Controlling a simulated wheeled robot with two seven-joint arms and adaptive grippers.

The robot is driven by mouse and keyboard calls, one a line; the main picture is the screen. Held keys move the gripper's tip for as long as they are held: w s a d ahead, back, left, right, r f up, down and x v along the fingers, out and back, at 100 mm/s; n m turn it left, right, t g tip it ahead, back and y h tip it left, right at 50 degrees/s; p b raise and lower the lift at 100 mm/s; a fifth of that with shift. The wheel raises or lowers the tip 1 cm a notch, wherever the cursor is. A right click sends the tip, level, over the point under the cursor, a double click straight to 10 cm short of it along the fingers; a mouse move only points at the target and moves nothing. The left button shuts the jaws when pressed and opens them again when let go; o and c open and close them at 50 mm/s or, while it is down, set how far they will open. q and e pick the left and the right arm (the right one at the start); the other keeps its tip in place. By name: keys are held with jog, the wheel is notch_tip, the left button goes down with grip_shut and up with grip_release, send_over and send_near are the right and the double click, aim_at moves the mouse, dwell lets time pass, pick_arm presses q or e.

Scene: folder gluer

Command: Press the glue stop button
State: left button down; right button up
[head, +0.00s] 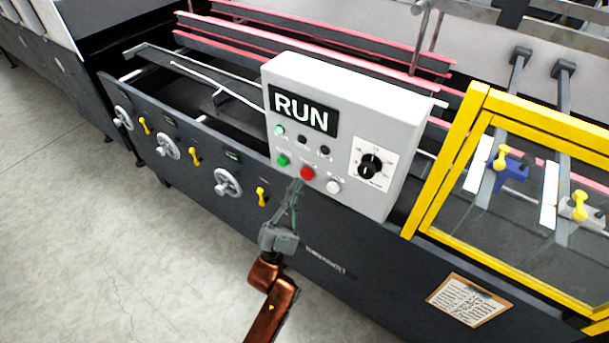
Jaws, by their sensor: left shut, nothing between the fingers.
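A light grey control box (345,110) sits on the side of the machine, with a lit RUN display (303,114). Its lower row has a green button (283,160), a red button (307,173) and a white button (333,187). No label reading glue stop is legible. My left gripper (296,182) is shut and empty, pointing up at the box. Its fingertips are just below and left of the red button; I cannot tell whether they touch it. My right gripper is not in view.
Above the buttons are a lit green lamp (279,130) and two dark lamps. A black rotary dial (370,166) is at the right. A yellow-framed guard (424,208) stands right of the box; handwheels (228,183) and yellow levers (262,197) line the left side.

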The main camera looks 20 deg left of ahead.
pick_arm(q)
jog(key=shift+w, duration=0.1)
jog(key=shift+w+d, duration=0.15)
jog(key=shift+w, duration=0.15)
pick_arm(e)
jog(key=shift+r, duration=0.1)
pick_arm(q)
jog(key=shift+w+d, duration=0.15)
jog(key=shift+w, duration=0.3)
dwell(0.7)
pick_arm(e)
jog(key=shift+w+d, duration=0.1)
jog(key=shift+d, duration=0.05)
pick_arm(q)
jog(key=shift+s+a+p, duration=0.3)
jog(key=shift+s+p, duration=0.25)
jog(key=shift+s, duration=0.3)
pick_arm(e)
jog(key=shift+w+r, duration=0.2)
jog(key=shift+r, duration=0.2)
